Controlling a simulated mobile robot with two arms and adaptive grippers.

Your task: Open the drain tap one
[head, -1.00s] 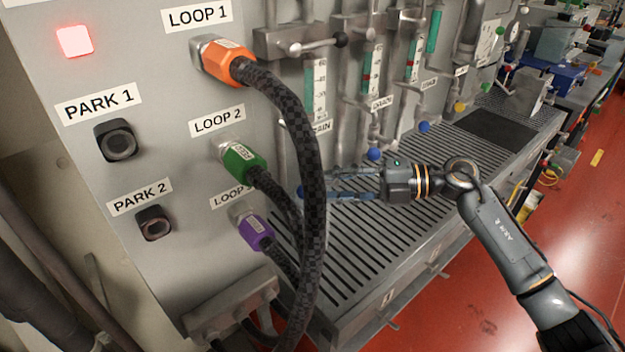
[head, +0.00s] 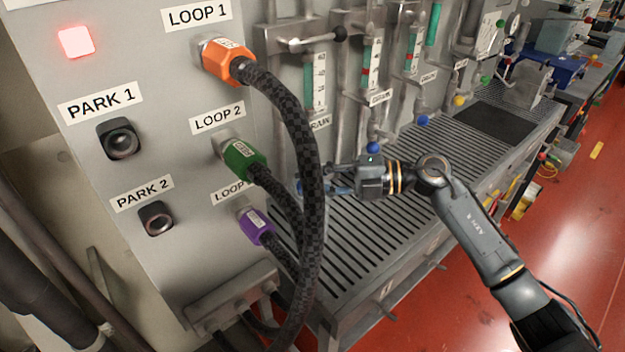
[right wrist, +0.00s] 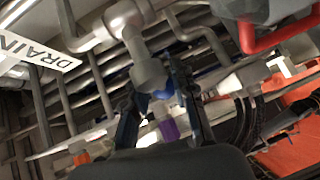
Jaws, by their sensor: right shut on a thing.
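Drain tap one is the leftmost tap, below the nearest DRAIN label (head: 319,123). Its blue knob (head: 300,187) shows only in part beside the thick black hose. My right gripper (head: 325,186) reaches in from the right at the knob, low over the grating, its fingertips partly hidden by the hose. My left gripper is not in view.
The thick black hose with an orange connector (head: 227,62) hangs in front of the tap. Green (head: 243,160) and purple (head: 256,227) connectors sit below it. Other blue tap knobs (head: 373,147) stand further right. The slotted grating (head: 375,240) is clear in front.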

